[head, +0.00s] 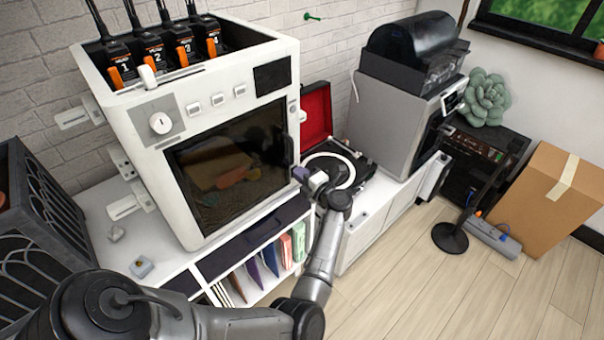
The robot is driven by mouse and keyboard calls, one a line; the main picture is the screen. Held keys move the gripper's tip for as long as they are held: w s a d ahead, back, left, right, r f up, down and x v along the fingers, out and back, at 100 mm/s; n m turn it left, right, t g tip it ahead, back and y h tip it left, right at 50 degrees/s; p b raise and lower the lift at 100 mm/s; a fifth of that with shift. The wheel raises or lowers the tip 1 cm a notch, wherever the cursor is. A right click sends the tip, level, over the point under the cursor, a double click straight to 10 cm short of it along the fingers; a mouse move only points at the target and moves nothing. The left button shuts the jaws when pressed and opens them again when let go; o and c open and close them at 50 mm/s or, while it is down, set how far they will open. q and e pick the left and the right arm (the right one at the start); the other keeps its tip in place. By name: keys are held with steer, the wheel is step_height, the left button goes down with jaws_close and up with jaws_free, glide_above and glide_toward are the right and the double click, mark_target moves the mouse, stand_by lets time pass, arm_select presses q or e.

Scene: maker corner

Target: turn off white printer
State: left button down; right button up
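The white printer (130,115) is a large boxy machine on the white cabinet at the left. Its front has a round knob (160,123), several small white buttons (218,100), a small dark panel (270,77) and a big dark window door. A small round detail (293,107) sits at its right front edge. My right gripper is out of view.
A record player (338,168) with a red-lined lid stands just right of the printer. A grey machine (385,120) with a dark top is beyond it. Folders (268,259) fill the shelf below. A cardboard box (550,205) and a black stand (450,238) occupy the right floor.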

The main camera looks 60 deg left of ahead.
arm_select(q)
steer(key=shift+s+a+r, duration=0.1)
steer(key=shift+s+a, duration=0.1)
steer(key=shift+a, duration=0.15)
steer(key=shift+d, duration=0.15)
steer(key=v, duration=0.8)
steer(key=shift+w+d, duration=0.15)
steer(key=shift+d, duration=0.1)
steer(key=shift+w, duration=0.1)
stand_by(0.6)
